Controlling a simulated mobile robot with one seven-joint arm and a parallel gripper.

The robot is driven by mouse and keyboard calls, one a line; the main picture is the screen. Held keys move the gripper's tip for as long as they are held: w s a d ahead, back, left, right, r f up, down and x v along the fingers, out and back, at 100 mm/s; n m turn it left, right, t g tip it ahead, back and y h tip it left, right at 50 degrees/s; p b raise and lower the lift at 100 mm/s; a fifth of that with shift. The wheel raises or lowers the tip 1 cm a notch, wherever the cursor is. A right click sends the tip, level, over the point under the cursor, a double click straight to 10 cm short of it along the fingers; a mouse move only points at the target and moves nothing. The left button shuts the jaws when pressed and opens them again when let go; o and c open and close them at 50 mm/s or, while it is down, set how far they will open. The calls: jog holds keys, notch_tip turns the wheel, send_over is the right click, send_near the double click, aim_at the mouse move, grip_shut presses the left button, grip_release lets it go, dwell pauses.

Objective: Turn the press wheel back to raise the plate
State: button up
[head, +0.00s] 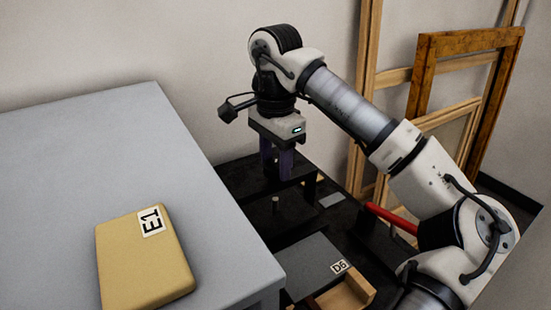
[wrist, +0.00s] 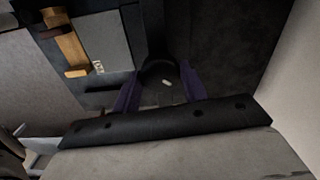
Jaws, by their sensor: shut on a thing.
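My gripper (head: 277,172) points straight down over a black press (head: 300,188) beside the grey table. Its two purple fingers are shut on a dark part at the top of the press. In the wrist view, my gripper (wrist: 160,95) has its fingers on either side of a dark rounded piece with a small pale spot, which I take for the press wheel (wrist: 158,68). In the head view the wheel is hidden by the fingers or too dark to make out. I cannot tell how high the plate stands.
A yellow block marked E1 (head: 146,258) lies on the grey table (head: 70,165). A grey board marked D6 (head: 308,262) and a wooden piece (head: 345,291) lie low in front of the press. A red bar (head: 391,218) is close to my arm. Wooden frames (head: 424,75) lean behind.

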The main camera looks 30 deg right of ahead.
aim_at(276, 164)
jog(key=o, duration=1)
notch_tip(276, 164, up, 14)
jog(key=p, duration=1.1)
jog(key=shift+f, duration=0.15)
